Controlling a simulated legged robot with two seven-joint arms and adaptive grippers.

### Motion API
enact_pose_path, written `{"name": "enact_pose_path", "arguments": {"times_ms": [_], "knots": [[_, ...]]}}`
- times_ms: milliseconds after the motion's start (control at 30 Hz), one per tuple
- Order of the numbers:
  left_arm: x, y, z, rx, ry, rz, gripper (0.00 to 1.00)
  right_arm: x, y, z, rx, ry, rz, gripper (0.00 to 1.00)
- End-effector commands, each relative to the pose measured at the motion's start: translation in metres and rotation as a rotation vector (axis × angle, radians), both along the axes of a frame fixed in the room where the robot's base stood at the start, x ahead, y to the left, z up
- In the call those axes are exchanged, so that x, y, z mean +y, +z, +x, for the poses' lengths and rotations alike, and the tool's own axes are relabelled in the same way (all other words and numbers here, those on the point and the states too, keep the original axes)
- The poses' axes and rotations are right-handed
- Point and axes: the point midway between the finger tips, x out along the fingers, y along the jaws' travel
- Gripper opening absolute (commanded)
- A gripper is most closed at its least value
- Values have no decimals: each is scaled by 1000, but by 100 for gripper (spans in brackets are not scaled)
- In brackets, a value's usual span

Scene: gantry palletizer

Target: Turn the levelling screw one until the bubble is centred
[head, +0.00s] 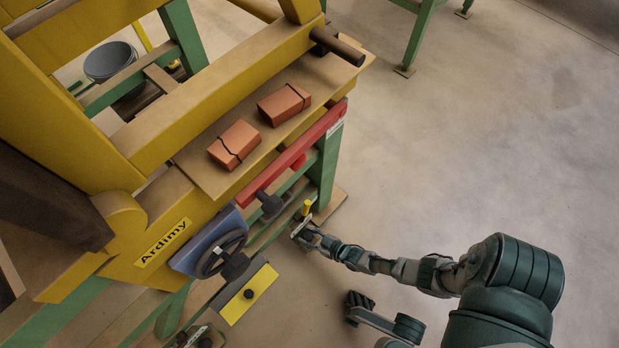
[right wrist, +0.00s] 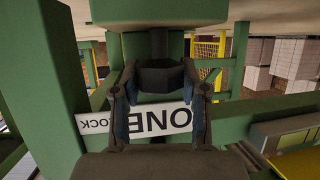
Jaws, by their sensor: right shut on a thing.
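My right gripper (head: 303,230) is low at the foot of the green frame leg (head: 326,170). In the right wrist view, its two dark fingers (right wrist: 160,82) stand on either side of a dark hexagonal screw head, levelling screw one (right wrist: 160,74), and are shut on it. The screw's stem rises into a green plate above. A white label (right wrist: 150,120) reading "ONE" and partly "OCK" lies behind the fingers, partly covered by them. I cannot make out a bubble in either view.
A yellow post (head: 306,208) stands close beside my right gripper. A yellow plate (head: 248,294) lies low to the left. The floor on the right is clear.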

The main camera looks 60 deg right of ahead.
Motion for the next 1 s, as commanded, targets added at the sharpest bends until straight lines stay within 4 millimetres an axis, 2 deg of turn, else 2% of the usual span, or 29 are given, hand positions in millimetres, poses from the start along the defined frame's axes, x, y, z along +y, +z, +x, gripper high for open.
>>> {"name": "enact_pose_path", "arguments": {"times_ms": [67, 300, 700, 733, 800, 833, 1000], "knots": [[1, 3, -2, 3, 1, -1, 53, 2, 3, 3, -5, -78, 9, 9], [0, -11, 3, 55, 0, 3, 53, 1, 1, 2, -2, -262, 6, 9], [0, -8, 1, 45, 1, 3, 53, 1, 1, 0, 1, -298, 1, 9], [1, -8, 1, 44, 1, 3, 53, 1, 1, 0, 1, -298, 1, 46], [1, -8, 1, 43, 1, 2, 53, 1, 1, 0, 1, -298, 1, 63], [1, -8, 1, 42, 1, 2, 53, 1, 1, 0, 1, -297, 1, 69], [1, -7, 1, 41, 2, 2, 53, 1, 0, 0, 2, -297, 1, 69]]}}
